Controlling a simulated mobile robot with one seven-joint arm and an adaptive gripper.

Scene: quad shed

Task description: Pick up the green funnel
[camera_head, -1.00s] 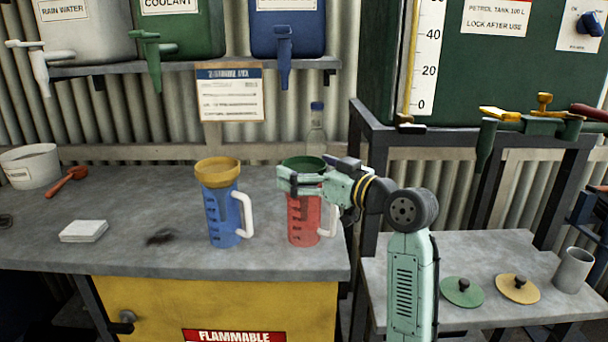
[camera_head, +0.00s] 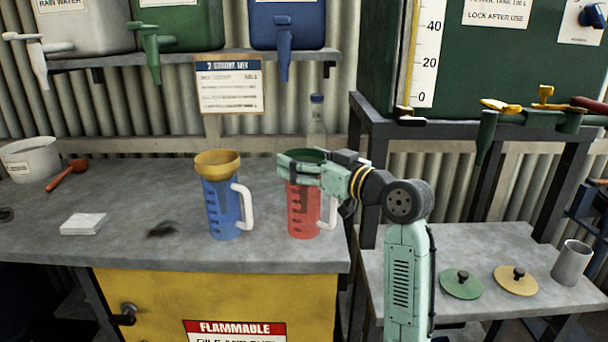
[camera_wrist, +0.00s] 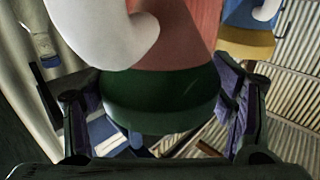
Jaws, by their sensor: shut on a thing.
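The green funnel (camera_head: 308,156) sits in the mouth of a red measuring jug (camera_head: 302,212) with a white handle, on the grey workbench. My gripper (camera_head: 300,168) reaches in from the right at the funnel's rim and partly hides it. In the wrist view the dark green funnel (camera_wrist: 158,100) lies between the two fingers of my gripper (camera_wrist: 158,108), which is shut on it. The red jug (camera_wrist: 180,35) and its white handle show beyond it. The funnel still meets the jug's top.
A blue jug (camera_head: 222,208) with a yellow funnel (camera_head: 216,164) stands close on the left. A clear bottle (camera_head: 316,118) stands behind the green funnel. Green (camera_head: 461,283) and yellow (camera_head: 516,279) lids and a grey cup (camera_head: 571,264) occupy the lower right table.

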